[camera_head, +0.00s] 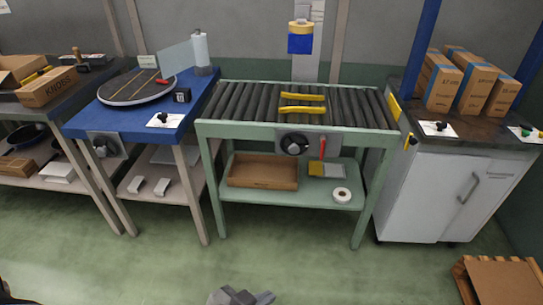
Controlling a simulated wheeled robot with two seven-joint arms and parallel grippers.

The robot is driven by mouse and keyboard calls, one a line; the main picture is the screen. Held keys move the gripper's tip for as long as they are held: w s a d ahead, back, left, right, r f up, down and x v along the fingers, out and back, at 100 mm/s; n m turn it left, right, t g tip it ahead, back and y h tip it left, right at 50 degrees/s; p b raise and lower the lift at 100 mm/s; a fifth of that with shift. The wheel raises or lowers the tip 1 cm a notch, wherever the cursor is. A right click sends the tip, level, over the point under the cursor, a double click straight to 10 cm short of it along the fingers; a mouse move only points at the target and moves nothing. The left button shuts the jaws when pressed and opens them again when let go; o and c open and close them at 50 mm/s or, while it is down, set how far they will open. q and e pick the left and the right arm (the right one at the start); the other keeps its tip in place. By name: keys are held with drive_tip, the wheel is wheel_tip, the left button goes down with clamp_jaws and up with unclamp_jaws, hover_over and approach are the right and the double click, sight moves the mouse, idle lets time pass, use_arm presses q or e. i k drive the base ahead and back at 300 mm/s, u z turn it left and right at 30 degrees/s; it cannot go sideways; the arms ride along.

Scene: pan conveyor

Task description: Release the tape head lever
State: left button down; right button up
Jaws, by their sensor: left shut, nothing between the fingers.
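The tape head, a blue and yellow unit (300,38), is on a grey post behind the roller conveyor (240,102). A red lever (322,148) stands upright on the conveyor's front, beside a dark round knob (294,144). I cannot tell for certain which part is the tape head lever. My left gripper (241,295) is at the bottom edge, low in front of the conveyor frame. It is shut and empty, apart from everything, and partly cut off by the picture edge. My right gripper is not in view.
Two yellow bars (302,109) cross the rollers. The lower shelf holds an open cardboard tray (262,172) and a white tape roll (341,195). A blue turntable bench (190,120) stands left, a white cabinet (440,195) right. The green floor in front is mostly clear.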

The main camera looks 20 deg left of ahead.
sight(324, 137)
drive_tip(key=u, duration=0.1)
drive_tip(key=i, duration=1)
